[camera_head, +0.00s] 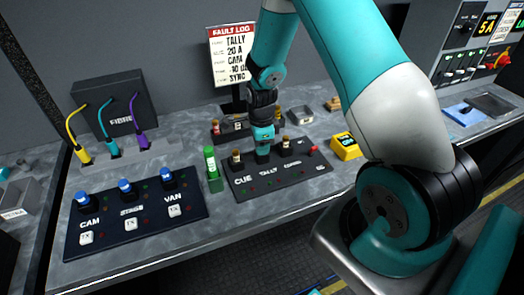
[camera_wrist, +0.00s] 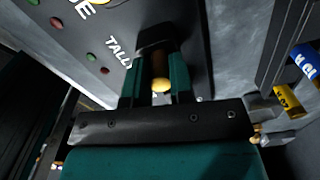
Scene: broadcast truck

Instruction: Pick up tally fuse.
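The dark fuse panel (camera_head: 290,176) lies on the bench, lettered CUE, TALLY and a third name. My gripper (camera_head: 263,156) points down at its TALLY place and hides the tally fuse there in the head view. In the wrist view the tally fuse (camera_wrist: 161,84), brownish with a brass end, stands in a dark holder between the two teal fingers of my gripper (camera_wrist: 156,82). The fingers flank it closely; whether both press on it I cannot tell. The fuse looks seated in the panel.
Neighbouring fuses stand at CUE (camera_head: 235,156) and the third place (camera_head: 286,143). A rack (camera_head: 229,131) is behind, a yellow box (camera_head: 345,147) at right. A switch panel (camera_head: 135,215) lies left.

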